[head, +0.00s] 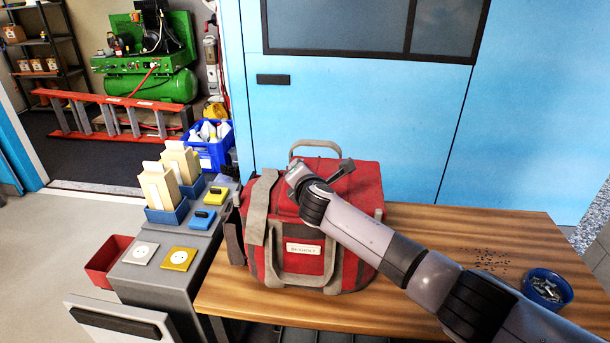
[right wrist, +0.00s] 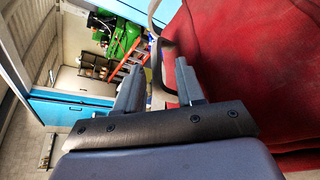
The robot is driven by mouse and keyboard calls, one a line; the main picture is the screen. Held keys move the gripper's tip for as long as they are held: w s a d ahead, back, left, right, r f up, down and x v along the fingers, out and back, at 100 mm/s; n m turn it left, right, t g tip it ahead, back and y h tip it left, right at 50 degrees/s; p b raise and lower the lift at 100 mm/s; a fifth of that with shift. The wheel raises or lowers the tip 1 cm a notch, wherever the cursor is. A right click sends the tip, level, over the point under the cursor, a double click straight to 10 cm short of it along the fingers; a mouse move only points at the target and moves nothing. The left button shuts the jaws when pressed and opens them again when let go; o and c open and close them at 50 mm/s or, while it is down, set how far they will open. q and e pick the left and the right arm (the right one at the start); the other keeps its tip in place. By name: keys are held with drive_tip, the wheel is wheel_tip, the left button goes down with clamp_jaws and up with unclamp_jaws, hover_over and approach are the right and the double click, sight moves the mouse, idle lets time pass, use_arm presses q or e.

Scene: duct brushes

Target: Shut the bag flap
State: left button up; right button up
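The red bag (head: 352,265) with grey straps and a white label stands upright on the wooden table in the head view. Its red top (head: 365,175) shows behind my right arm; how far the flap lies shut is hard to tell, as my wrist covers part of it. A grey handle (head: 316,144) stands up at the back. My right gripper (head: 342,170) is over the bag's top. In the right wrist view its two fingers (right wrist: 158,85) are apart, with a dark handle loop (right wrist: 160,62) showing between them and red cloth (right wrist: 255,65) at right. My left gripper is not in view.
A grey bench (head: 150,285) with sockets and blue boxes stands close left of the bag. A blue bowl of metal parts (head: 546,287) and scattered dark bits (head: 490,260) lie at the table's right. A blue wall panel (head: 340,105) rises behind.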

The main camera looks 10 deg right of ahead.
drive_tip(key=shift+p+v, duration=0.45)
drive_tip(key=shift+v, duration=1.9)
drive_tip(key=shift+f, duration=0.1)
